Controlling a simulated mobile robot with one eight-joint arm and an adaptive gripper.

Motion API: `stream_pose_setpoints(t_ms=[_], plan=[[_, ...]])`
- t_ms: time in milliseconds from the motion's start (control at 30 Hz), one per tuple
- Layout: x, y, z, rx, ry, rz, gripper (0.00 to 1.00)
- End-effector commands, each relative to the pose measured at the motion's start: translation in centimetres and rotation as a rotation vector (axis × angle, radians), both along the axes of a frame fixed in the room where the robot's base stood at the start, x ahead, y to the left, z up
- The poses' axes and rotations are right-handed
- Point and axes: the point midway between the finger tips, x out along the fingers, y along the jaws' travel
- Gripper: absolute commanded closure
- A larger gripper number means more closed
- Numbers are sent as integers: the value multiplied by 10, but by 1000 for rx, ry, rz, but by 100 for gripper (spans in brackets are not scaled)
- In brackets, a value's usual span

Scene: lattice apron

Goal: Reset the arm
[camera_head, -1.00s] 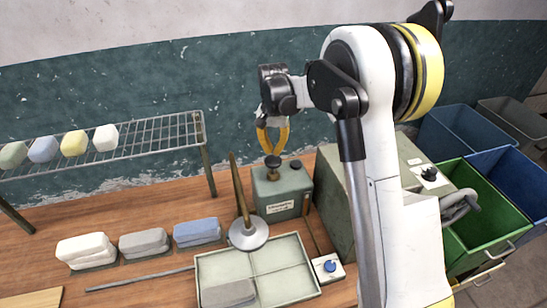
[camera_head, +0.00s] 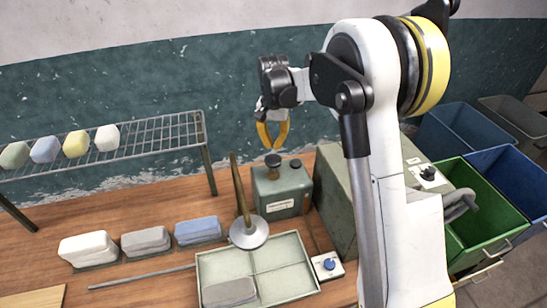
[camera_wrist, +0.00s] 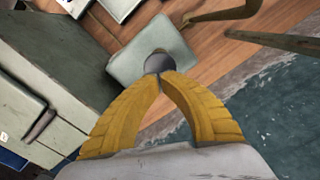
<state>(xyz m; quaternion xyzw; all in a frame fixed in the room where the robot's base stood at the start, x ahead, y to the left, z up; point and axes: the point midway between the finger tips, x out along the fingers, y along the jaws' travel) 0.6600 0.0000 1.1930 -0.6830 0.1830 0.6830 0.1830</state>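My gripper (camera_head: 272,146) hangs above the back of the wooden bench with its yellow fingers pointing down. In the wrist view its fingers (camera_wrist: 160,82) bow outward and their tips meet, with nothing visible between them. Below it stands a green-grey canister (camera_head: 282,191) with dark caps. In the wrist view a dark round cap of the canister (camera_wrist: 150,52) shows just past the fingertips. The gripper is apart from the canister in the head view.
A divided tray (camera_head: 290,280) holds a grey block. A round-based stand with a tall rod (camera_head: 249,232) is beside the canister. A wire rack (camera_head: 160,140) with several coloured pieces is at left. A grey-green box (camera_head: 338,205) and bins (camera_head: 490,215) are at right.

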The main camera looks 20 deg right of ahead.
Motion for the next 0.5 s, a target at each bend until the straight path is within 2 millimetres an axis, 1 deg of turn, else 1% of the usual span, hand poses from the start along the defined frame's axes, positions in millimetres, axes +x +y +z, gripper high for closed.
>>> stream_pose_setpoints(t_ms=[33,200,300,500], plan=[[0,0,9,0,0,0,100],[0,0,25,0,0,0,100],[0,0,28,0,0,0,100],[-1,0,28,0,-2,2,100]])
